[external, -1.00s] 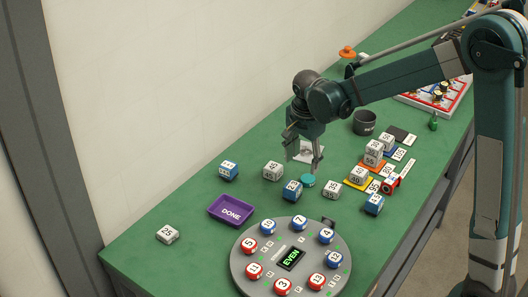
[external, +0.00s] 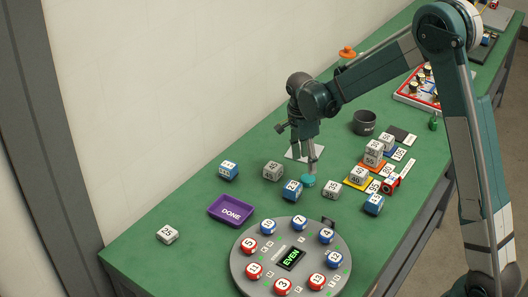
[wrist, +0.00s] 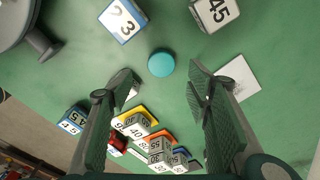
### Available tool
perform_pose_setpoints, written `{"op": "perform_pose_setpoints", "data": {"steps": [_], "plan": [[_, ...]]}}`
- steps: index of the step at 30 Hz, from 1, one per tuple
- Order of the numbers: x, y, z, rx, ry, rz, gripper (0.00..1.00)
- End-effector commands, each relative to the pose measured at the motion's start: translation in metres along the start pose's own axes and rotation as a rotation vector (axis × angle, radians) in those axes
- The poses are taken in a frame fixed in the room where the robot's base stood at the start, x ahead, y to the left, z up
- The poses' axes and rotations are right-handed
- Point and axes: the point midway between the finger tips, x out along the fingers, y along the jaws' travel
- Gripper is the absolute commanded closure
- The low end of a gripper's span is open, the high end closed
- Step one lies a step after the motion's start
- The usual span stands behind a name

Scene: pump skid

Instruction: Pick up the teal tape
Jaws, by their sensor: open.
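The teal tape (external: 308,181) is a small round disc on the green table, between a blue numbered cube and a white one. In the wrist view the teal tape (wrist: 161,65) lies flat, just beyond the fingertips and centred between them. My gripper (external: 310,166) is above and close to the tape in the external view, with fingers pointing down. In the wrist view my gripper (wrist: 160,80) is open, with nothing between its fingers. The external view does not show clearly whether a finger touches the tape.
A blue-sided cube (external: 292,189) and white cubes (external: 332,189) (external: 272,171) stand near the tape. A purple tray (external: 231,209) and a grey round dial (external: 247,283) are nearer the front. Stacked cubes (external: 373,150) and a dark cup (external: 365,122) stand to the right.

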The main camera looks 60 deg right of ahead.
Motion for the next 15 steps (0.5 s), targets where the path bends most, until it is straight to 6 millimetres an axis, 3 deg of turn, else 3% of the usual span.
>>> {"op": "perform_pose_setpoints", "data": {"steps": [6, 15], "plan": [[0.003, 0.000, 0.000, -0.001, 0.000, 0.000, 0.51], [0.024, -0.001, 0.000, -0.001, 0.000, 0.000, 0.51]]}}
